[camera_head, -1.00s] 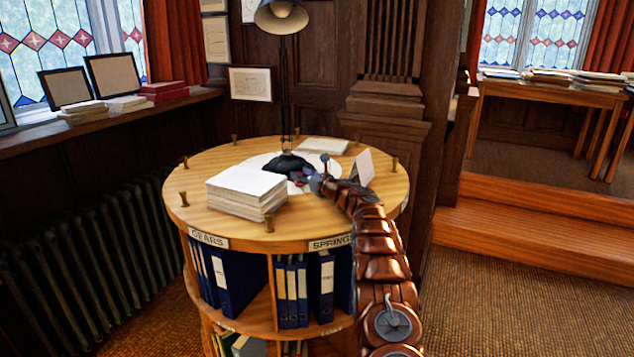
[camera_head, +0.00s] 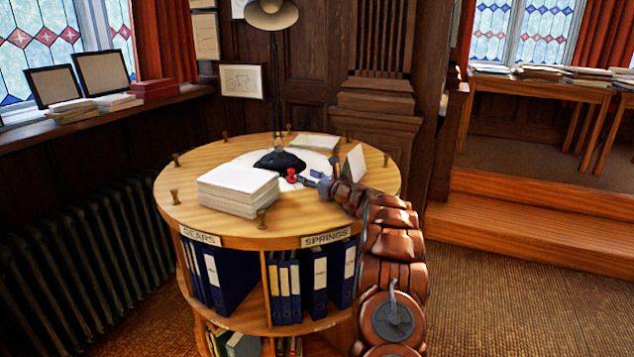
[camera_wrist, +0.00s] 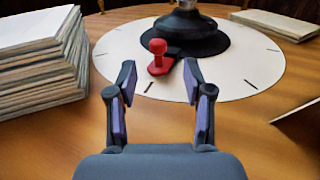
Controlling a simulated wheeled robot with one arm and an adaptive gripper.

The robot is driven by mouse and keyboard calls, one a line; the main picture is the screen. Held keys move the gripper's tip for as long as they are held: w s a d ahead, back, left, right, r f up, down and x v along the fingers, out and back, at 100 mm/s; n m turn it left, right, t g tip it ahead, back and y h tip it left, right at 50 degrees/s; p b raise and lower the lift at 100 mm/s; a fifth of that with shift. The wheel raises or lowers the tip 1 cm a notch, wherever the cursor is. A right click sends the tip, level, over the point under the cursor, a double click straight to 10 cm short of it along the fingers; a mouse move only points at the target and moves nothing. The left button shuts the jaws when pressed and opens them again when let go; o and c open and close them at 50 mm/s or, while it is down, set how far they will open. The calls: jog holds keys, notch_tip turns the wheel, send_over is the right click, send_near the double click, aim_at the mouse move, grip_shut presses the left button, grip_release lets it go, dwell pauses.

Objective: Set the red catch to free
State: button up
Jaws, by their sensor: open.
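The red catch (camera_wrist: 158,58) is a small red knob on a short red base plate, beside the black lamp base (camera_wrist: 185,32) on a white dial (camera_wrist: 245,65) with dark tick marks. In the head view the catch (camera_head: 291,176) shows as a small red spot in front of the lamp base. My gripper (camera_wrist: 158,75) is open and empty. In the wrist view its two fingers point toward the catch, which appears between and just beyond the fingertips. In the head view my gripper (camera_head: 308,178) comes in from the right. I cannot tell whether a finger touches the catch.
A thick paper stack (camera_head: 238,190) stands left of the catch on the round wooden table (camera_head: 330,215). A white card (camera_head: 355,163) stands to the right, and a thin pad (camera_head: 315,143) lies behind. Brass pegs (camera_head: 262,218) line the rim. The lamp stem (camera_head: 275,90) rises behind the catch.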

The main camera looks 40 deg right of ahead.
jog(key=s, duration=0.3)
jog(key=shift+d+r, duration=0.1)
jog(key=shift+d, duration=0.15)
jog(key=shift+s, duration=0.5)
jog(key=shift+s, duration=0.1)
